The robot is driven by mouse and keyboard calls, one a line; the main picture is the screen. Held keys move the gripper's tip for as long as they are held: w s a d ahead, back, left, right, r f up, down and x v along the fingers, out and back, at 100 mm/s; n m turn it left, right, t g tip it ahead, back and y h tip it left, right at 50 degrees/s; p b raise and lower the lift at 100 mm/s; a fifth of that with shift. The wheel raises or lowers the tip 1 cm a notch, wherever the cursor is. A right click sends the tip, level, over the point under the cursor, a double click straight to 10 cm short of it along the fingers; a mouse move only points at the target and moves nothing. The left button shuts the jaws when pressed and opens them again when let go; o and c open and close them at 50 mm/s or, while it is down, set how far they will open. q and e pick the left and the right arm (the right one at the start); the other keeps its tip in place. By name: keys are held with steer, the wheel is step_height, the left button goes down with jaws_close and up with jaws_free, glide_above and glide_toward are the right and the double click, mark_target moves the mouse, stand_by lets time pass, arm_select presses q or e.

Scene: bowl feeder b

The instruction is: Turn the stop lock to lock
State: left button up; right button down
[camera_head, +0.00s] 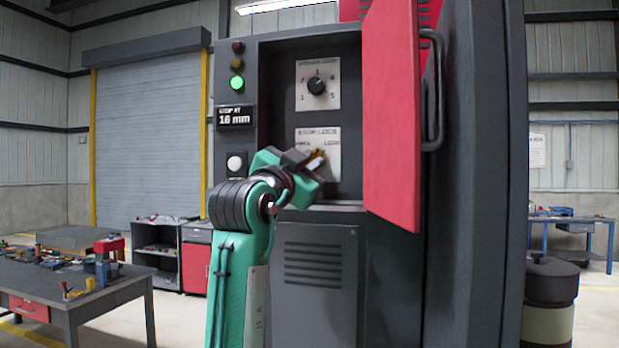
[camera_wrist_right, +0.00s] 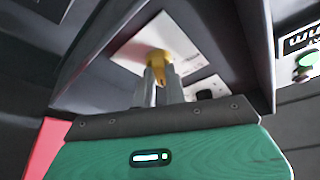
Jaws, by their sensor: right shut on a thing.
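The stop lock is a white plate (camera_head: 328,141) labelled STOP LOCK, low inside the open cabinet recess, with a yellow key-like knob (camera_head: 316,156) on it. The right end of the plate reads LOCK. My right gripper (camera_head: 312,165) is at the knob and covers the lower part of the plate. In the right wrist view the gripper's fingers (camera_wrist_right: 160,82) are closed on the yellow knob (camera_wrist_right: 158,62), in front of the white plate (camera_wrist_right: 125,45). The knob's exact angle is hard to read. My left gripper is not in view.
A red cabinet door (camera_head: 392,115) stands open to the right of the recess. Above the lock is a numbered dial (camera_head: 317,86). On the left post are a lit green lamp (camera_head: 237,83), a 16 mm display (camera_head: 235,116) and a white button (camera_head: 236,163). A workbench (camera_head: 75,288) stands left.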

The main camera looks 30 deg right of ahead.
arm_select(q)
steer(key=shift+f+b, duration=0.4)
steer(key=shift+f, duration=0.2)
arm_select(e)
steer(key=shift+m+g, duration=0.6)
steer(key=shift+m, duration=1.1)
steer(key=shift+r, duration=0.1)
steer(key=c, duration=1.4)
jaws_free()
steer(key=shift+c, duration=0.2)
steer(key=shift+a, duration=0.1)
arm_select(q)
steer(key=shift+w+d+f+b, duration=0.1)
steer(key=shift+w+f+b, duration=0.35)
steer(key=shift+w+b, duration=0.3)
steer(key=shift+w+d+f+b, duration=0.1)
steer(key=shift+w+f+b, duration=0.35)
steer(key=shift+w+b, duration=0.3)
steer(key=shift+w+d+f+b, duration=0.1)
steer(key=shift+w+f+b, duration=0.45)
steer(key=shift+b, duration=0.25)
arm_select(e)
steer(key=v, duration=1.3)
steer(key=shift+a, duration=0.45)
